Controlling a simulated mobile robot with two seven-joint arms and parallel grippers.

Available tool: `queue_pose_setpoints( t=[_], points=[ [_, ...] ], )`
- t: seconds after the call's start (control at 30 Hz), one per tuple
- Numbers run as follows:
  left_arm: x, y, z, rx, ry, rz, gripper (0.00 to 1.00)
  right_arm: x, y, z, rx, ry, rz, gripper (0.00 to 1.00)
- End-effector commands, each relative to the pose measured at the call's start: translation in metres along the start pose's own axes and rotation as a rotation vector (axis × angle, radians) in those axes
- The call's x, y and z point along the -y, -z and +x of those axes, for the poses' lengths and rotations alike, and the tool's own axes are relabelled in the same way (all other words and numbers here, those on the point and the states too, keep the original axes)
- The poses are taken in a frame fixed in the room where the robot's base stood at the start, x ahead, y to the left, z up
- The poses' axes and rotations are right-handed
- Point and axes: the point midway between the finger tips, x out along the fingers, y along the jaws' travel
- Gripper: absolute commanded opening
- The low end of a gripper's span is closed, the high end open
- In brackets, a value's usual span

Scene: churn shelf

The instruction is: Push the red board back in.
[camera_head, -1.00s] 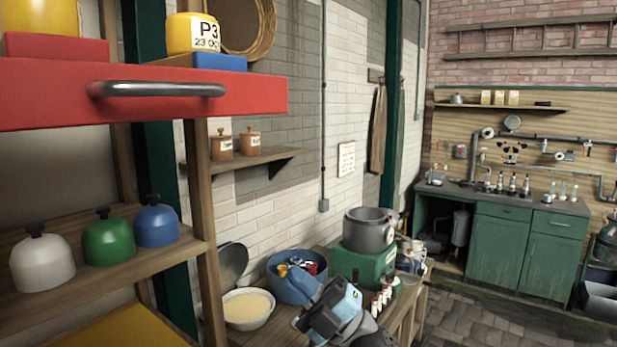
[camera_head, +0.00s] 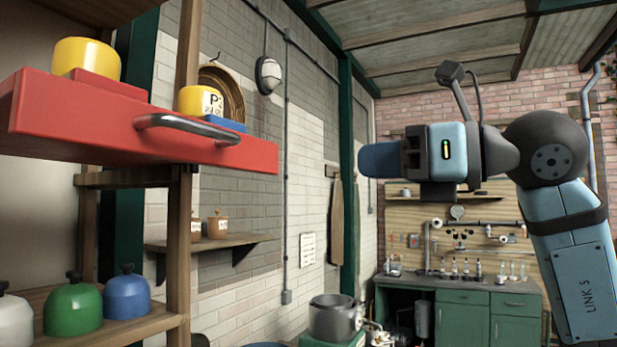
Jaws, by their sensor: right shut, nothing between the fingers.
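The red board (camera_head: 80,125) sticks out of the wooden shelf on the left, with a dark metal handle (camera_head: 188,128) on its front face. My right gripper (camera_head: 380,160) is raised at the right of the picture, pointing left. It is shut and empty, with a clear gap between it and the board. My left gripper is not in view.
The shelf's wooden post (camera_head: 180,235) stands below the board. White, green (camera_head: 72,308) and blue (camera_head: 127,296) domed containers sit on the lower shelf. A small wall shelf (camera_head: 215,241) holds two jars. Open air lies between board and gripper.

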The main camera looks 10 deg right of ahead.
Motion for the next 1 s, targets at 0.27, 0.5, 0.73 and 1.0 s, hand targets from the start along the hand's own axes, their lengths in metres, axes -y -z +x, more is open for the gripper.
queue_pose_setpoints(
  t=[0.27,0.5,0.73,1.0],
  points=[
    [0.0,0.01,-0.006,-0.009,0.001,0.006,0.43,-0.001,-0.003,0.041,-0.003,-0.004,0.003,0.0],
    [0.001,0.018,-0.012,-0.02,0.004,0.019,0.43,-0.001,-0.002,0.093,-0.002,-0.004,0.003,0.0],
    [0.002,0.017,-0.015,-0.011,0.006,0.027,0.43,-0.001,-0.002,0.127,-0.001,-0.003,0.003,0.0],
    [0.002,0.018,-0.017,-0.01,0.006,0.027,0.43,0.0,0.0,0.139,-0.001,-0.001,0.001,0.0]
  ],
)
